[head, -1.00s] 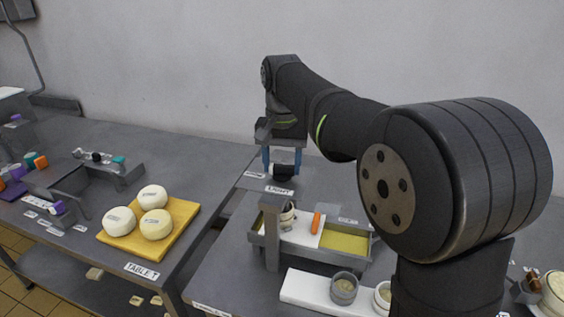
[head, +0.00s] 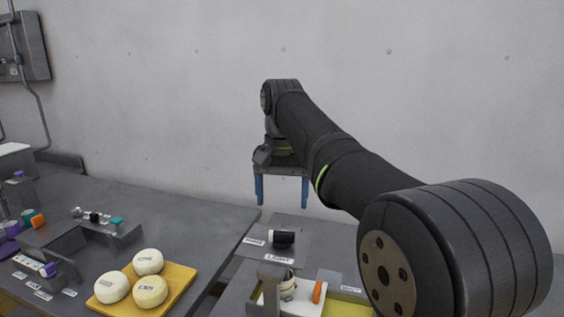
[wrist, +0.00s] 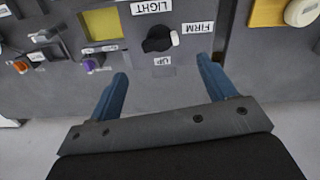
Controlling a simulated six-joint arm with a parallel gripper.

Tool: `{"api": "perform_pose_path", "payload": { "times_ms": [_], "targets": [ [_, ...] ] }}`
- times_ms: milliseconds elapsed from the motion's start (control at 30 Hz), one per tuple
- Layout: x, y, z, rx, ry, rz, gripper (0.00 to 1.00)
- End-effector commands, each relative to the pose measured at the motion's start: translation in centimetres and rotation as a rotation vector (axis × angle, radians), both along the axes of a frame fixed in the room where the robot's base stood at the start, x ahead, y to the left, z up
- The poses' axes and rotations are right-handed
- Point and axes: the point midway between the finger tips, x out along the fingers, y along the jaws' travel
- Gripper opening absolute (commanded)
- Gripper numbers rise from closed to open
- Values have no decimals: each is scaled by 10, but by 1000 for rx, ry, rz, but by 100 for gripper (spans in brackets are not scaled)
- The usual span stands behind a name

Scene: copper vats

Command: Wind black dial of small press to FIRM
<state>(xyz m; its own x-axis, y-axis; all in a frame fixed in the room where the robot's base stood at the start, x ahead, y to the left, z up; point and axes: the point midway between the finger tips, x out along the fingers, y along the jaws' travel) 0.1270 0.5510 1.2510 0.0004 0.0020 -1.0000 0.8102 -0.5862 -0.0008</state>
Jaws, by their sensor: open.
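The black dial (head: 286,240) stands on a grey plate at the back of the right-hand table, and it also shows in the wrist view (wrist: 156,42). A white mark on its side faces the FIRM label (wrist: 198,28). The LIGHT label (wrist: 151,6) and the UP label (wrist: 162,60) lie on other sides of it. In the head view the FIRM label (head: 255,241) is left of the dial and the LIGHT label (head: 277,258) in front. My gripper (head: 282,204) is open and empty above the dial, its blue fingers clear of it.
In front of the dial are a grey post (head: 270,281) and a tray holding an orange stick (head: 318,291). A yellow board (head: 178,279) with white rounds is on the left table, across a gap. A wall stands behind.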

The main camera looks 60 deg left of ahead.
Motion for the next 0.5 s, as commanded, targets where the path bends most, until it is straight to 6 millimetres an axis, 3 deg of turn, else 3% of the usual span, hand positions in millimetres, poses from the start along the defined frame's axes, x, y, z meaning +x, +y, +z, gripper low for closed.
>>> {"api": "perform_pose_path", "payload": {
  "times_ms": [200,500],
  "targets": [
    [0,1,45,3,-1,0,76],
    [0,0,79,1,0,0,76]
  ]
}}
